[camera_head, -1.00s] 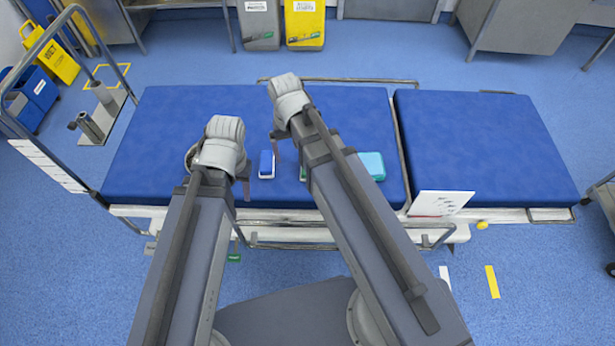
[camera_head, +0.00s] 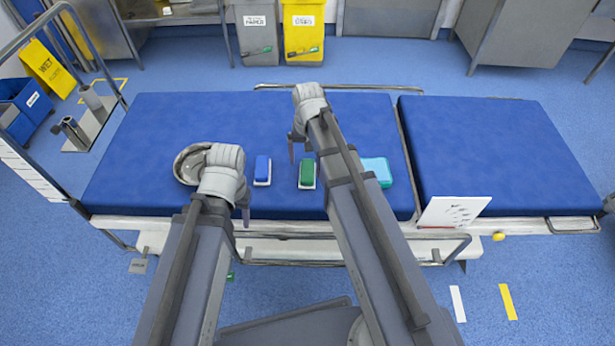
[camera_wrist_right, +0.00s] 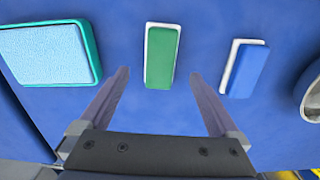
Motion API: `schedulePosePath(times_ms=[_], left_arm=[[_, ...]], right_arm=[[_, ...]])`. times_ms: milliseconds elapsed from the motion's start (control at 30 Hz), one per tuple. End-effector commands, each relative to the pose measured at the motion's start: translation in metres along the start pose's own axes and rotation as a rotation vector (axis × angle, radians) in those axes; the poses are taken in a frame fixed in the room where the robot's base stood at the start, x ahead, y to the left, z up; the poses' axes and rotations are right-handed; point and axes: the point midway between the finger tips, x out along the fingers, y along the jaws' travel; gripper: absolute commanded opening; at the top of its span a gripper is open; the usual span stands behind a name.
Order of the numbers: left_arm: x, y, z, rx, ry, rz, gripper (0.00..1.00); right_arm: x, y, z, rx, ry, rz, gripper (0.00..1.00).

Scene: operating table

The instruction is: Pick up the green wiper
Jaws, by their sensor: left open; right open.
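The green wiper (camera_head: 307,173), green on a white base, lies on the blue operating table (camera_head: 480,150), just left of my right forearm in the head view. In the right wrist view the green wiper (camera_wrist_right: 161,57) lies between and beyond the fingertips of my right gripper (camera_wrist_right: 160,75). That gripper is open and empty; it also shows in the head view (camera_head: 302,148), partly hidden by its own arm. My left gripper (camera_head: 234,203) is open near the table's front edge, left of the wipers. Part of it is hidden by its wrist.
A blue wiper (camera_head: 262,169) lies left of the green one, also seen in the wrist view (camera_wrist_right: 245,70). A teal box (camera_head: 378,171) lies to the right, partly behind my right arm. A round metal bowl (camera_head: 184,165) sits by my left wrist.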

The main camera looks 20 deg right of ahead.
Motion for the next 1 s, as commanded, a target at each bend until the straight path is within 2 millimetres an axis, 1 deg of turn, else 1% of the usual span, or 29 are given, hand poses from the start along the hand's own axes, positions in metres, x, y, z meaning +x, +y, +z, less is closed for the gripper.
schedulePosePath(times_ms=[133, 267, 500, 633, 933, 1000], left_arm=[[0.001, 0.000, 0.000, 0.000, 0.000, 0.000, 0.50], [0.010, 0.001, -0.001, 0.000, 0.000, 0.000, 0.50], [0.040, 0.004, -0.002, 0.000, 0.000, 0.000, 0.50], [0.052, 0.005, -0.003, 0.000, 0.000, 0.000, 0.50], [0.051, 0.005, -0.003, 0.000, 0.000, 0.000, 0.50], [0.051, 0.005, -0.003, 0.000, 0.000, 0.000, 0.50]], right_arm=[[0.001, 0.000, 0.000, -0.001, 0.000, 0.000, 0.97], [0.010, 0.000, 0.002, -0.001, 0.000, 0.000, 0.97], [0.040, 0.000, 0.007, -0.001, 0.000, 0.000, 0.97], [0.052, 0.000, 0.006, -0.001, 0.000, 0.000, 0.97], [0.052, 0.000, 0.006, -0.001, 0.000, 0.000, 0.97], [0.052, 0.000, 0.006, -0.001, 0.000, 0.000, 0.90]])
